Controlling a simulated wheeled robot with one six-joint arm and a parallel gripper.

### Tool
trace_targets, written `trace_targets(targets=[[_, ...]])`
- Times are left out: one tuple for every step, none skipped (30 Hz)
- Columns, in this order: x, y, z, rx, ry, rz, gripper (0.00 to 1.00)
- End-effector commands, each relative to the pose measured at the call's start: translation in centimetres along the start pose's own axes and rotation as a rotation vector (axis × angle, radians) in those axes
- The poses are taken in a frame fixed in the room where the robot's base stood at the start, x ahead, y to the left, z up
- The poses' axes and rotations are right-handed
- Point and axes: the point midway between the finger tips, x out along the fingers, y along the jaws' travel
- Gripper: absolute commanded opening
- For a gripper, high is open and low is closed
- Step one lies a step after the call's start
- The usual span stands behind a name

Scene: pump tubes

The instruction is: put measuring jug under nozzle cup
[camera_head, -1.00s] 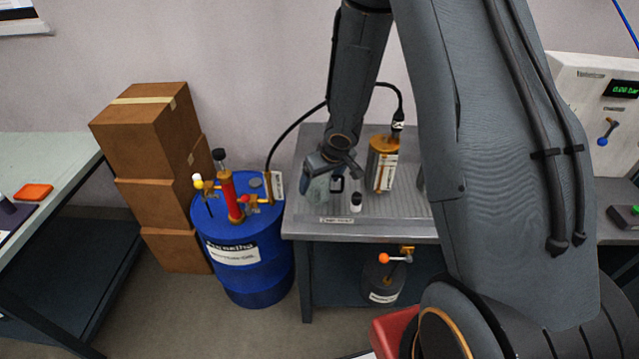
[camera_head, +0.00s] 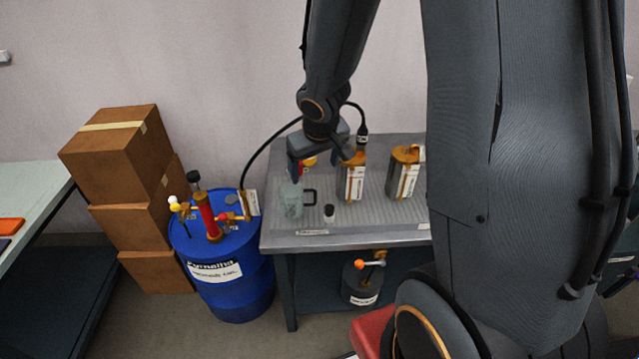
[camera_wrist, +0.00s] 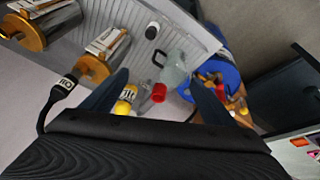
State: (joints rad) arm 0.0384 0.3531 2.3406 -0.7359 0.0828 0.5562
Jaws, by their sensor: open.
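The measuring jug (camera_head: 291,201) is a clear greenish vessel with a dark handle (camera_head: 310,196). It stands upright on the left front of the metal bench; the wrist view shows it (camera_wrist: 176,70) beyond my fingertips. My gripper (camera_head: 319,165) is open, above and behind the jug, apart from it. The wrist view shows its two dark fingers (camera_wrist: 160,82) spread, with nothing held between them. A black nozzle (camera_head: 362,141) with a white label hangs on a hose over the nearer gold-topped canister (camera_head: 352,178); it also shows in the wrist view (camera_wrist: 64,86).
A small white black-capped bottle (camera_head: 329,214) stands right of the jug. A second canister (camera_head: 403,172) stands farther right. A blue drum (camera_head: 225,265) with a pump is left of the bench (camera_head: 350,240).

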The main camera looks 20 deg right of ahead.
Motion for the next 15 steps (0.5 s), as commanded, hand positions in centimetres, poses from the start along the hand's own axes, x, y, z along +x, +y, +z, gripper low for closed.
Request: trace_targets(targets=[[-2.1,0.0,1.0,0.024,-0.012,0.012,0.8],[-3.2,-0.1,1.9,0.036,-0.026,0.014,0.8],[-4.5,-0.4,3.0,0.054,-0.045,0.014,0.8],[-5.4,-0.6,3.8,0.065,-0.058,0.01,0.8],[-6.3,-0.9,4.6,0.077,-0.071,0.004,0.8],[-7.3,-1.4,5.7,0.089,-0.088,-0.006,0.8],[-7.9,-1.8,6.3,0.099,-0.099,-0.015,0.8],[-8.5,-2.1,7.0,0.106,-0.108,-0.025,0.8],[-9.2,-2.6,7.7,0.115,-0.119,-0.038,0.8],[-9.6,-2.9,8.2,0.12,-0.126,-0.047,0.8],[-9.9,-3.2,8.6,0.125,-0.132,-0.055,0.8],[-10.3,-3.5,9.0,0.129,-0.138,-0.065,0.8],[-10.5,-3.6,9.2,0.132,-0.14,-0.071,0.8],[-10.6,-3.8,9.4,0.133,-0.143,-0.075,0.8],[-10.8,-3.9,9.6,0.136,-0.147,-0.079,0.8]])
